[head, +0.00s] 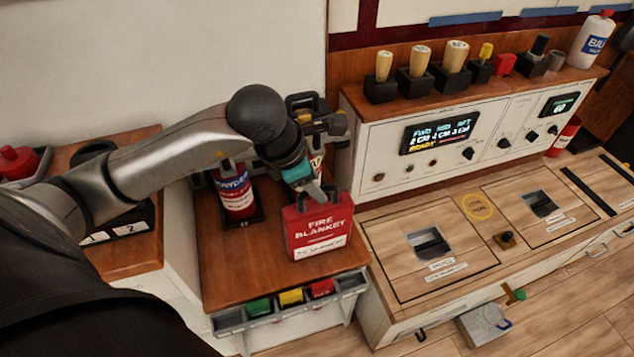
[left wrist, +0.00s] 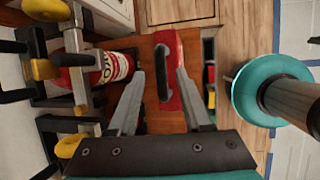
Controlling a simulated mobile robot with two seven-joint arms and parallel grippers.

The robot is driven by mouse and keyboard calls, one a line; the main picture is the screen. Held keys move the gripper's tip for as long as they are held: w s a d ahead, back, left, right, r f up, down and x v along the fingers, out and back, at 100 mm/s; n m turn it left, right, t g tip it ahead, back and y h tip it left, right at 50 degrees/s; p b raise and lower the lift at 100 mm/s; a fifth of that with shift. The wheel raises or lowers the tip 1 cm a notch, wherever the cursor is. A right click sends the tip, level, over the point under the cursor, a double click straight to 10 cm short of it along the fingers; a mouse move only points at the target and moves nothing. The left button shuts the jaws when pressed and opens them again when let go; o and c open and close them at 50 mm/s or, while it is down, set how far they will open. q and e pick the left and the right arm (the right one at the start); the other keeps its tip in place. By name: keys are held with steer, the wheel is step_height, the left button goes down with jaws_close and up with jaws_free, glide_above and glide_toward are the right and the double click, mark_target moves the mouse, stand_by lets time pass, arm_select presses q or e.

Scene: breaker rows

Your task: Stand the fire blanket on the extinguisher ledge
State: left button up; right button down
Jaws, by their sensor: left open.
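The red fire blanket case (head: 318,228), with white lettering and a white label, stands upright on the wooden ledge (head: 225,262), near its front right. A red extinguisher (head: 235,192) stands in a dark base just left of it. My left gripper (head: 322,198) is open at the top of the case. In the left wrist view the case (left wrist: 168,60) shows from above as a red block with a dark handle slot. It lies between the open left fingers (left wrist: 160,75), nearer the right finger. Contact cannot be told. My right gripper is not in view.
A rail of coloured blocks (head: 290,298) runs along the ledge's front edge. Behind the case are dark wall brackets (head: 305,105). A control panel (head: 440,140) with handled tools on top stands to the right, above a wooden bench with hatches (head: 430,243).

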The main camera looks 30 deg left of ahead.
arm_select(q)
steer(key=p+v, duration=0.1)
steer(key=v, duration=0.9)
steer(key=shift+p, duration=0.4)
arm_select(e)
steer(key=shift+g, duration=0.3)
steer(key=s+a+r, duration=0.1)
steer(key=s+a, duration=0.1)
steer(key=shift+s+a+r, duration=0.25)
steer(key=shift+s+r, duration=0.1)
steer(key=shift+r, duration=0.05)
